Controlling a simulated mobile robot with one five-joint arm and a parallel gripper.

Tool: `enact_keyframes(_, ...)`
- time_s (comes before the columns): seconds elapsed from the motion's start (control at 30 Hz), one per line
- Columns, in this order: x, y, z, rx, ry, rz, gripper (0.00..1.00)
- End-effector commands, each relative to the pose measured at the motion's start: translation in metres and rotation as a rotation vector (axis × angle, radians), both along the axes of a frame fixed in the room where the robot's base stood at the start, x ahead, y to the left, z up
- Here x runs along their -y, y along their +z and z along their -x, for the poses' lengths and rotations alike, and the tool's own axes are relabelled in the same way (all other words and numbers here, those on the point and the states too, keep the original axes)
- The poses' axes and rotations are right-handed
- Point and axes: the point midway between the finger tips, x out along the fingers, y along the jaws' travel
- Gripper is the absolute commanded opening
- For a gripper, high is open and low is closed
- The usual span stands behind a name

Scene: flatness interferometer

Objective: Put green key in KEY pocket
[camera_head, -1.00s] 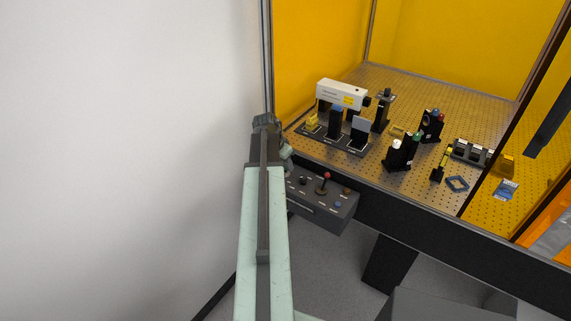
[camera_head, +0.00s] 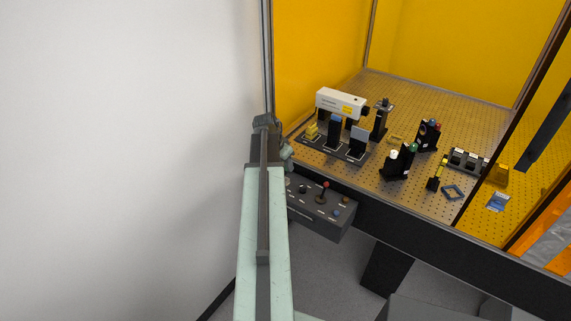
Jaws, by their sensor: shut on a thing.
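I cannot make out a green key in this view. No pocket marked KEY can be read; the small labels are too small to tell. My arm rises at the lower left and its far end is beside the enclosure's front left post. My gripper does not show; it is hidden behind my own arm links.
A white wall fills the left.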

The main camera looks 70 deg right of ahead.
Motion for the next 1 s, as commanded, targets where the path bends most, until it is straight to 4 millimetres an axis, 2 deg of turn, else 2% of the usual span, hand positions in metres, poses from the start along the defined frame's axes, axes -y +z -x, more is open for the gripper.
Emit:
enact_keyframes(0.2, 0.0, 0.015, 0.0, 0.0, 0.0, 0.0, 0.0)
enact_keyframes(0.57, 0.001, 0.015, -0.002, 0.0, 0.003, 0.0, 0.0)
enact_keyframes(0.67, 0.007, 0.014, -0.018, 0.0, 0.029, 0.0, 0.0)
enact_keyframes(0.83, 0.02, 0.013, -0.064, 0.0, 0.107, -0.001, 0.0)
enact_keyframes(0.9, 0.022, 0.013, -0.073, 0.0, 0.124, -0.001, 0.0)
enact_keyframes(1.0, 0.02, 0.012, -0.072, 0.0, 0.126, -0.001, 0.0)
